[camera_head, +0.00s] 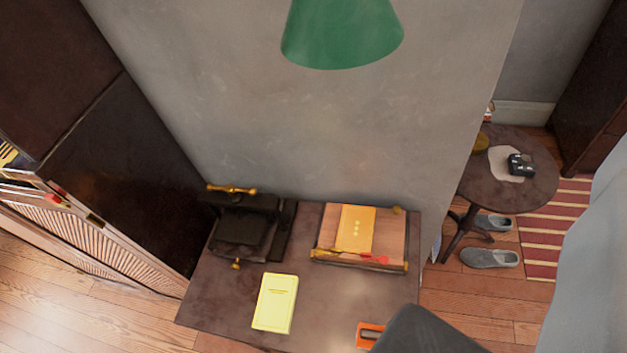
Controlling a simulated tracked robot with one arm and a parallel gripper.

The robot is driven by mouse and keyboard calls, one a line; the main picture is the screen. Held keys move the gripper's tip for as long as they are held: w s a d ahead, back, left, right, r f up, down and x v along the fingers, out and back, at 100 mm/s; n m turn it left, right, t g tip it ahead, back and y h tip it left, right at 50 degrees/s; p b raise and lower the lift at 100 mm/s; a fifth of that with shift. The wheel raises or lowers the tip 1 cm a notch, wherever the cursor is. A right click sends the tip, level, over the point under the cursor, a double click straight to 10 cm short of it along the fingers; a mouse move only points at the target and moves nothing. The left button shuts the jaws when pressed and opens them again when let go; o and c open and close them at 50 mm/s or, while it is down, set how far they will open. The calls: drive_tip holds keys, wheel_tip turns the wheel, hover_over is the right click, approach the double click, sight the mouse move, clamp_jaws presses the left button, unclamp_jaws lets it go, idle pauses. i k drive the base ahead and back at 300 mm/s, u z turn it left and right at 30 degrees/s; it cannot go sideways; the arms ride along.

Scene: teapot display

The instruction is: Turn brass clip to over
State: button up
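A wooden board (388,237) with dark edges and brass fittings lies on the desk, with an orange-yellow booklet (357,229) on it. A small brass piece (398,210) sits at the board's far right corner; it may be the brass clip, but it is too small to tell which way it is turned. Red bits lie along the board's near edge. A black press (243,228) with a brass handle (232,189) on top stands to the left of the board. I see no gripper fingers in this view.
A yellow book (275,303) and an orange item (369,335) lie on the desk (225,298). A dark rounded shape (425,332), unidentified, covers the near right corner. A green lampshade (342,35) hangs above. A round table (480,180) stands at right.

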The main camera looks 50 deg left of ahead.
sight(319, 251)
drive_tip(key=u, duration=1.1)
drive_tip(key=k, duration=0.85)
drive_tip(key=z, duration=0.15)
drive_tip(key=i, duration=1)
drive_tip(key=z, duration=0.05)
